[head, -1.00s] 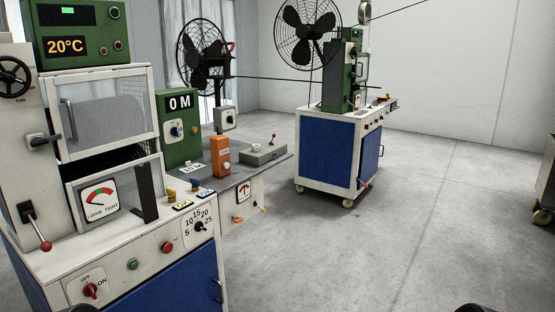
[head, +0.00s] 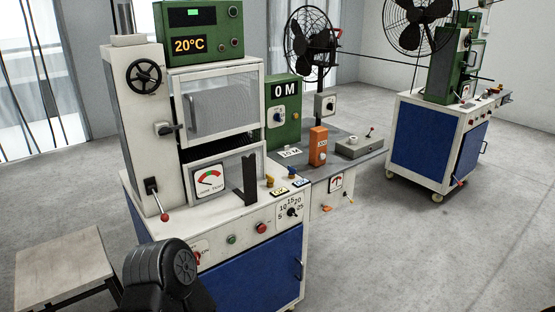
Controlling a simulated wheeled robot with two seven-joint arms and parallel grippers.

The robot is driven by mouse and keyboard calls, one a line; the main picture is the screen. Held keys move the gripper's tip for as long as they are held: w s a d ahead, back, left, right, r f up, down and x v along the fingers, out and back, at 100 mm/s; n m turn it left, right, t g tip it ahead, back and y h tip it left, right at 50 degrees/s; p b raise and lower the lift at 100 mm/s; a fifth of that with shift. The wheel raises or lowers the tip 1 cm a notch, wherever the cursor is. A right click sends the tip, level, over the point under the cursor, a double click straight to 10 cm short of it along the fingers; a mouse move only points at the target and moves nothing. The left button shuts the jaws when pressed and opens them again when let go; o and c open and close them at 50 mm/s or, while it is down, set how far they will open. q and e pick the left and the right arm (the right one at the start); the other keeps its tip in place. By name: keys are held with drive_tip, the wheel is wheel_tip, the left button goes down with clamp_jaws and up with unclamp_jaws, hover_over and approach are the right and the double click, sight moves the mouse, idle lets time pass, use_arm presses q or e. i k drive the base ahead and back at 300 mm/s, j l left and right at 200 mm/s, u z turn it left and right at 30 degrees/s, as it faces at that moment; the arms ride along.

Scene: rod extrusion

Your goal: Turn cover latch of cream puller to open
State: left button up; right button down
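The cream puller (head: 145,95) is the tall cream machine at the left of the head view, on a white and blue cabinet. Its cover (head: 226,104) is a white-framed clear panel with a vertical handle on its left side and a dark gap below it. The cover latch (head: 166,129) is on the cream column just left of the cover. Its dark lever points right, towards the cover's edge. A black part of one of my arms shows at the bottom left, in front of the cabinet and apart from the latch. Neither gripper is in view.
A black handwheel (head: 144,77) is above the latch, and a red-knobbed lever (head: 157,199) is below it. A low table (head: 62,268) stands left of the cabinet. A second blue and white cabinet (head: 429,150) stands at the right. The floor between is clear.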

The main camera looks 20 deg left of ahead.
sight(164, 131)
drive_tip(key=k+j+u, duration=0.15)
drive_tip(key=u, duration=0.25)
drive_tip(key=k+j+u, duration=0.15)
drive_tip(key=j+u, duration=0.2)
